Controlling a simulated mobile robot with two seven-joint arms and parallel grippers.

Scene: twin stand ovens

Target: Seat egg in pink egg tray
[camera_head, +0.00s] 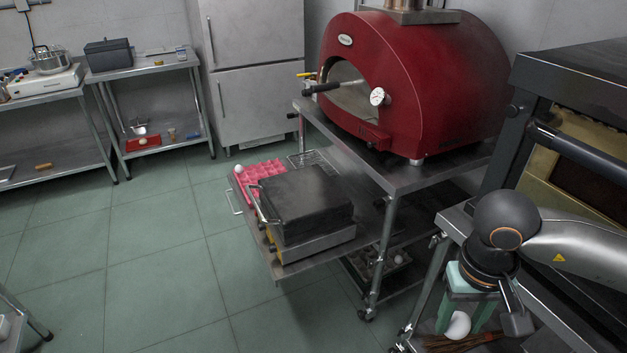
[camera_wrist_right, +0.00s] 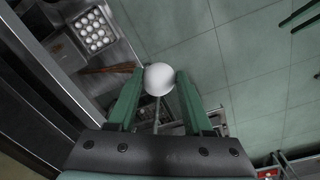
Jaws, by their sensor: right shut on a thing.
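The pink egg tray (camera_head: 264,175) lies at the far left end of the low shelf under the red oven. One white egg (camera_head: 239,168) shows at its left corner. My right gripper (camera_head: 460,322), with green fingers, is shut on another white egg (camera_head: 458,326) at the lower right of the head view. This held egg also shows between the fingertips in the right wrist view (camera_wrist_right: 158,78). The gripper is well to the right of the pink tray and apart from it. My left gripper is not in view.
A dark lidded appliance (camera_head: 300,205) stands beside the pink tray on the shelf. The red oven (camera_head: 420,80) stands on the stand above. A tray of several white eggs (camera_wrist_right: 93,30) and a brown brush (camera_wrist_right: 108,69) show in the right wrist view.

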